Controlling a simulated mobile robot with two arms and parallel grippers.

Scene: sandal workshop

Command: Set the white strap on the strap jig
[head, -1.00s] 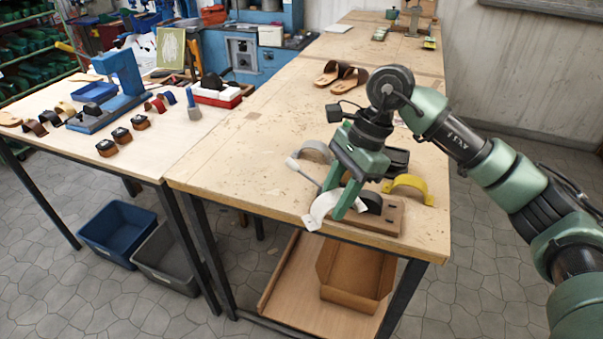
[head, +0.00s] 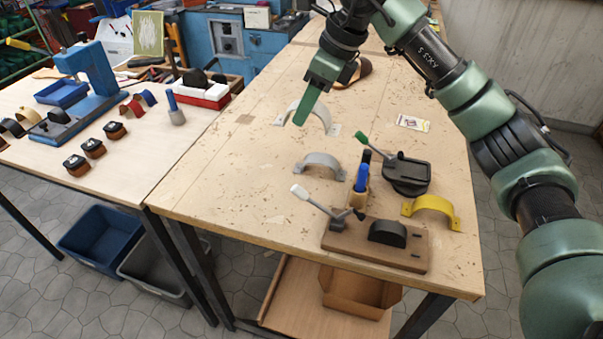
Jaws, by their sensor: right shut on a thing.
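The white strap (head: 322,111) is an arched band with a flat tab at each end. It shows at the tip of my right gripper (head: 303,118), which is shut on it, far behind the jig. Whether the strap touches the table cannot be told. The strap jig (head: 340,236) is a wooden block near the table's front edge. It bears a black rounded form (head: 388,233), with no strap over it, and a lever clamp with a white handle (head: 300,191). My left gripper is out of view.
A grey strap (head: 319,161) and a yellow strap (head: 432,204) lie near the jig. A wooden holder (head: 357,193) with a blue tool and a black fixture (head: 407,174) with a green-handled lever stand behind it. The table's left half is clear.

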